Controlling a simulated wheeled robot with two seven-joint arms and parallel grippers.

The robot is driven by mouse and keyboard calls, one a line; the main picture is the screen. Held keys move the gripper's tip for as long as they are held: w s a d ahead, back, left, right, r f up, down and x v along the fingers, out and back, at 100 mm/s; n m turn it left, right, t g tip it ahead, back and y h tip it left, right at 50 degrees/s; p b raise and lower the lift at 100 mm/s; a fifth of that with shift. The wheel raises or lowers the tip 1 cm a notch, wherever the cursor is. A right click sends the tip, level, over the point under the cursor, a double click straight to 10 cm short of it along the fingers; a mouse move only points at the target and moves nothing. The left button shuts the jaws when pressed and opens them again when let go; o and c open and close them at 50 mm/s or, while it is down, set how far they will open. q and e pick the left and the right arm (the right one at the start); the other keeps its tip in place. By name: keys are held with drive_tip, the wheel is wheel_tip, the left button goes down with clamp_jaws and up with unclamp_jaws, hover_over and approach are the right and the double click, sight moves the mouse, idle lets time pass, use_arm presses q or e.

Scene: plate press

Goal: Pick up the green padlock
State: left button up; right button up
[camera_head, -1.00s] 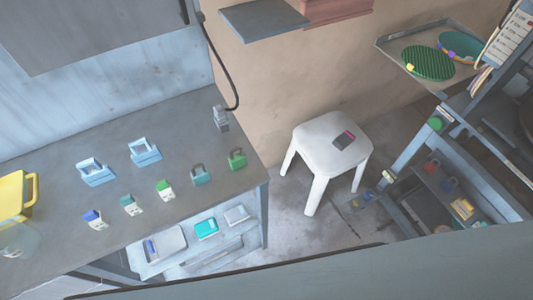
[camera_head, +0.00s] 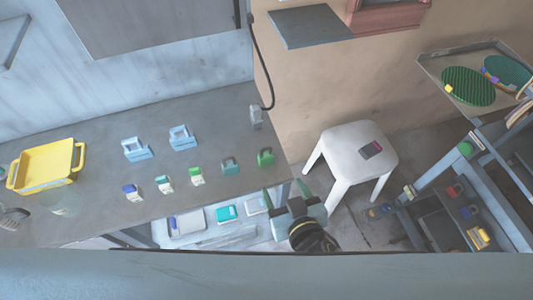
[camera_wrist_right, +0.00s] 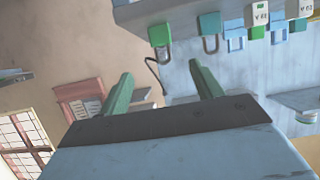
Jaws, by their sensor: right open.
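The green padlock (camera_head: 265,157) stands near the right end of the grey worktop, last in a row beside a teal padlock (camera_head: 230,166). My right gripper (camera_head: 284,193) is open and empty, just off the worktop's front right corner, below and a little right of the green padlock in the picture. In the right wrist view, the green padlock (camera_wrist_right: 160,35) appears upside down, beyond the gap between the open fingertips (camera_wrist_right: 161,69) and apart from them. The teal padlock (camera_wrist_right: 209,24) is to its right. My left gripper is not in view.
Several small lock boxes, including a green-topped one (camera_head: 196,176), continue the row leftward. Two light blue holders (camera_head: 182,138) stand behind. A yellow tray (camera_head: 45,168) is at left. A shelf with trays (camera_head: 226,213) lies below the worktop. A white stool (camera_head: 345,150) stands right.

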sight(267, 158)
drive_tip(key=x, duration=1.3)
drive_tip(key=shift+w+a, duration=0.1)
drive_tip(key=shift+a, duration=0.05)
drive_tip(key=shift+c, duration=0.3)
drive_tip(key=shift+r, duration=0.1)
drive_tip(key=c, duration=1.1)
